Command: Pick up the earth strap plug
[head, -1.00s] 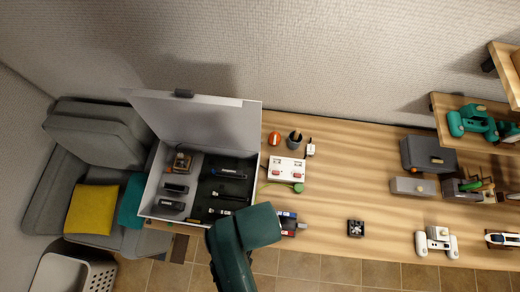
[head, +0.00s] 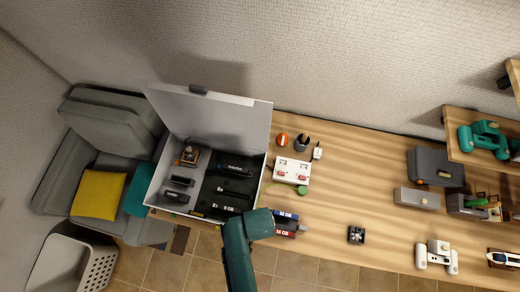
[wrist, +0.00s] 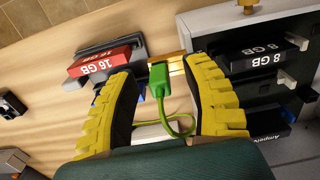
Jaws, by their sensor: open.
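The earth strap plug (wrist: 158,80) is a green block with a green-yellow cable looping from its lower end. In the wrist view it lies between the yellow ribbed fingers of my gripper (wrist: 160,68), which are apart on either side of it. I see no finger closed on it, and I cannot tell its depth relative to the fingertips. The cable runs down past a white box, partly hidden by my gripper. In the head view my teal arm (head: 240,250) reaches to the case's front right corner; its fingers and the plug cannot be made out there.
An open grey case (head: 160,190) with black modules stands left of the plug. A red 16 GB module (wrist: 104,62) on a dark stand lies close to one finger. A white box with red switches (head: 291,170) stands behind.

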